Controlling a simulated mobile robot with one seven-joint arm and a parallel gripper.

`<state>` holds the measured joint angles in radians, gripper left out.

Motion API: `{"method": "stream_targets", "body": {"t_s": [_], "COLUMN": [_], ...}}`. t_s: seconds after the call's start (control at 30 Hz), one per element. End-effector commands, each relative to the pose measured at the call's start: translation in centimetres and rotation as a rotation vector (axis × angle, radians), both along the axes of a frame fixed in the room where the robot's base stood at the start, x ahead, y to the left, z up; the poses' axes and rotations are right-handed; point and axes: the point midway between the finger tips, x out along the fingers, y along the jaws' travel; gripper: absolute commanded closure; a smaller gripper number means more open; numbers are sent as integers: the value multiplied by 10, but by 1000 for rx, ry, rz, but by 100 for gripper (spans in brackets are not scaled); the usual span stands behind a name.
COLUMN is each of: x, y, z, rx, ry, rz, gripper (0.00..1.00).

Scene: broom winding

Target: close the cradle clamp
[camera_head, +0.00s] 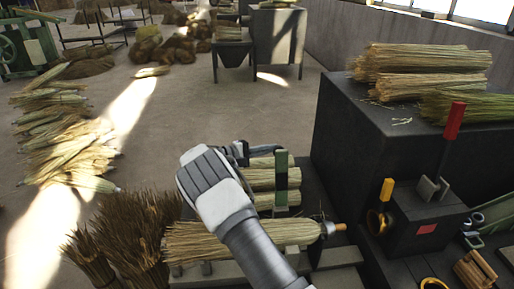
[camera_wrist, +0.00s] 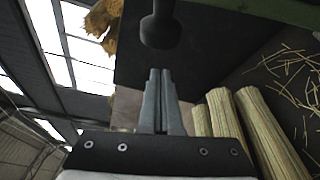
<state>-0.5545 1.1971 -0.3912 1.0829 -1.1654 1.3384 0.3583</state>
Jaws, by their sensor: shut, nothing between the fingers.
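My gripper (camera_head: 240,151) is shut and empty, held above the work table beside the straw bundles. Its two grey fingertips (camera_wrist: 160,76) meet in the wrist view. A dark rounded knob (camera_wrist: 160,32) on a stem lies just beyond the tips, with a small visible gap. An upright green bar (camera_head: 281,184), perhaps part of the cradle clamp, stands right of my gripper across the bundles. A broom bundle (camera_head: 200,243) lies on the grey cradle blocks in front. My arm covers part of it, and I cannot tell the clamp's state.
A dark bench block (camera_head: 345,145) on the right carries straw bundles (camera_head: 420,65). A lever with a red handle (camera_head: 454,121) and a yellow-handled tool (camera_head: 386,190) stand at the right. Brown bristle bunches (camera_head: 125,235) stand at the left.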

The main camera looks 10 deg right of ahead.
Motion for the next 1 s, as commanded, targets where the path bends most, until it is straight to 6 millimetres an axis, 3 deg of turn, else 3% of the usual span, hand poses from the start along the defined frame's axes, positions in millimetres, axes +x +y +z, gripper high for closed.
{"method": "stream_targets", "body": {"t_s": [0.4, 1.0], "x": [-29, -34], "y": [1, 2], "z": [9, 10], "rx": [1, 1], "ry": [0, -26], "rz": [2, 3], "gripper": [100, 100]}}
